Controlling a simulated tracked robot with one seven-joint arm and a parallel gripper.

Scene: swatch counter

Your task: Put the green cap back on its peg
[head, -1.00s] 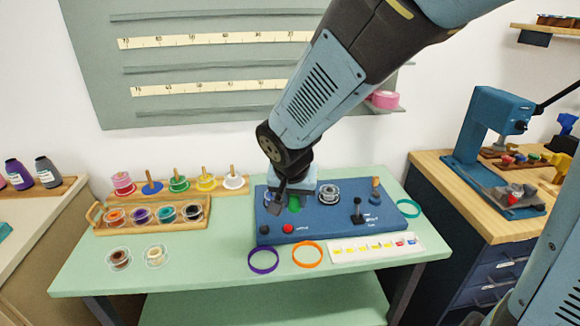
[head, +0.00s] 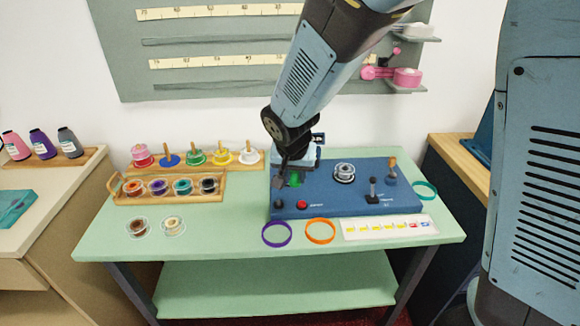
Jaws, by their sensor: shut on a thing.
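The green cap (head: 295,180) shows as a small green patch between the fingers of my gripper (head: 288,181). My gripper is shut on it, pointing down over the left part of the blue device (head: 330,204). The fingers and wrist hide much of the cap, and I cannot tell its gap above the device. A wooden rack at the back left carries a row of upright pegs. One peg has a green base (head: 194,157), between a blue one (head: 168,159) and a yellow one (head: 221,157).
A wooden tray (head: 120,197) of spools stands before the rack. Two loose spools (head: 137,228) lie in front. A metallic spool (head: 344,172), levers and buttons stand on the device. Purple (head: 277,234), orange (head: 320,231) and teal (head: 425,190) rings lie around it.

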